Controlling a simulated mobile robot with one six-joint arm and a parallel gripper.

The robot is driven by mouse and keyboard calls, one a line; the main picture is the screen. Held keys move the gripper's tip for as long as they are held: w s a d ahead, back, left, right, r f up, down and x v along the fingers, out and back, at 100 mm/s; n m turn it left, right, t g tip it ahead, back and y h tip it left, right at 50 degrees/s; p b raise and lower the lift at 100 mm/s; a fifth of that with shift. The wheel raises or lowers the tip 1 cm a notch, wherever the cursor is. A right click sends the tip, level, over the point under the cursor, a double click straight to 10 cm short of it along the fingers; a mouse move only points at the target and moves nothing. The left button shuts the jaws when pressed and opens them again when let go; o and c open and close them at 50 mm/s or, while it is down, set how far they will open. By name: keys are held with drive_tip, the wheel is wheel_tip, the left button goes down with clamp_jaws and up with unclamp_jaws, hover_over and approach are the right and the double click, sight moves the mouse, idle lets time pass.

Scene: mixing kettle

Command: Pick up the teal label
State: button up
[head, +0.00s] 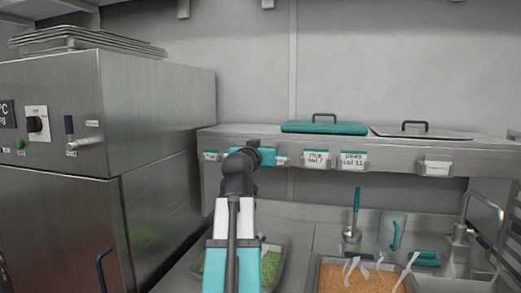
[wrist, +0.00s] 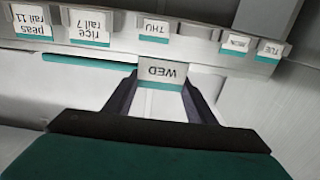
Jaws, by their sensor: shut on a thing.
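A grey-white label reading "WED", with a teal strip along one edge (wrist: 161,86), sits between the fingertips of my gripper (wrist: 160,78) in the wrist view, its text upside down. The gripper is shut on this label. In the wrist view it appears in front of the rail with the other labels; whether it still touches the rail I cannot tell. In the head view, my gripper (head: 266,156) is at the front edge of the steel shelf (head: 385,142), and the held label is hidden or too small to make out.
Other teal-edged labels line the rail: "THU" (wrist: 154,30), "rice rail 7" (wrist: 88,25), "peas rail 11" (wrist: 32,20), and "TUE" (wrist: 269,51). A teal lid (head: 323,127) lies on the shelf. Food pans, one orange-filled (head: 355,280), stand below. A steel oven (head: 150,120) is left.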

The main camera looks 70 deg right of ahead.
drive_tip(key=shift+s+a, duration=0.45)
drive_tip(key=shift+a, duration=0.25)
drive_tip(key=shift+r, duration=0.1)
drive_tip(key=shift+r, duration=0.1)
